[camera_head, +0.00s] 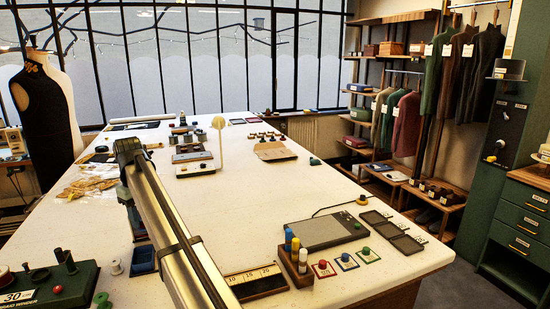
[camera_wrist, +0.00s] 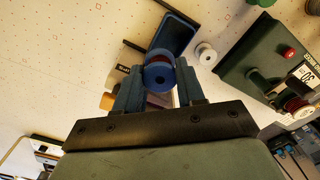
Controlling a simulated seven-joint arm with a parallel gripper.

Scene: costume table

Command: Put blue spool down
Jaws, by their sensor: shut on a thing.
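The blue spool (camera_wrist: 159,76) is between the two fingers of my gripper (camera_wrist: 158,86) in the wrist view, its round end facing the camera. The fingers are shut on it. A dark tray with a blue rim (camera_wrist: 173,36) lies just beyond the spool in that view; the gap between spool and table cannot be told. In the head view my gripper (camera_head: 136,226) hangs below the arm's far end at the table's left side, close above the blue-rimmed tray (camera_head: 143,261). The spool cannot be made out clearly there.
A white spool (camera_head: 116,267) stands left of the tray. Beyond it is a green winder (camera_head: 62,284) with upright posts. The table's middle (camera_head: 235,215) is clear.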

